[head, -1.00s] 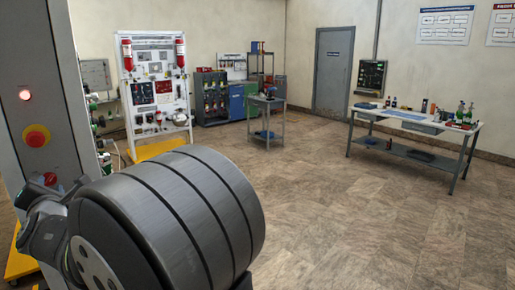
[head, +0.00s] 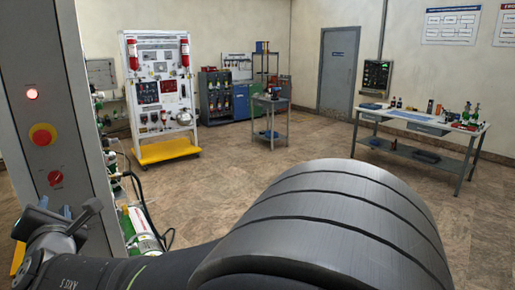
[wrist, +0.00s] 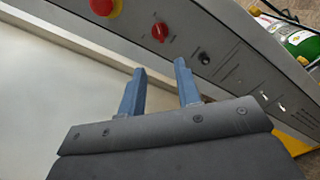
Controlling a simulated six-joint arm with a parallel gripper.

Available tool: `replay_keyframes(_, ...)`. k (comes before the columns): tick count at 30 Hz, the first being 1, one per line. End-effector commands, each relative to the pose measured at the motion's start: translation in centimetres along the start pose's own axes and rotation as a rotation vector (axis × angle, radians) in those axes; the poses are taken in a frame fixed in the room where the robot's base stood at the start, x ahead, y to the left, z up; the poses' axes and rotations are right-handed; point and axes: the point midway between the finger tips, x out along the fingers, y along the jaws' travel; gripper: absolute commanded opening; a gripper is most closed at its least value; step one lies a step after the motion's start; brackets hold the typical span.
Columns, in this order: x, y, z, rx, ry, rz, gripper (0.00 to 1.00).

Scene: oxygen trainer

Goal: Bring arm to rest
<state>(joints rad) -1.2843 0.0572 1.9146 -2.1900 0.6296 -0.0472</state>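My gripper (wrist: 160,86) shows in the wrist view with its two blue-grey fingers spread apart and nothing between them. It is in front of a grey control panel (wrist: 232,68) with a red emergency button (wrist: 104,6), a red rotary knob (wrist: 160,31) and a black knob (wrist: 204,56). I cannot tell whether the fingers touch the panel. In the head view my arm crosses the lower part of the picture, and the gripper's blue-grey fingertips (head: 55,210) show partly at the lower left, near the grey cabinet (head: 82,120).
A green cylinder (head: 142,228) and hoses stand beside the cabinet. A white panel stand on a yellow base (head: 166,150) stands behind. A small cart (head: 270,102) and a workbench (head: 414,125) are farther back. The floor (head: 235,180) between them is clear.

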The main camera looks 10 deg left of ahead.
Motion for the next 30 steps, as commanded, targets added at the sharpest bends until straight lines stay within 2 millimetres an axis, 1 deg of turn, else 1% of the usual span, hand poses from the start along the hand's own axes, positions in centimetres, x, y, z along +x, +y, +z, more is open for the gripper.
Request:
replay_keyframes(1,1.0,-0.1,0.1,-0.002,-0.001,-0.002,0.31)
replay_keyframes(3,2.2,-0.1,0.1,0.0,-0.002,-0.002,0.31)
replay_keyframes(24,14.6,0.0,0.0,-0.001,0.0,0.0,0.31)
replay_keyframes(30,14.5,0.1,0.0,-0.156,0.0,0.002,0.31)
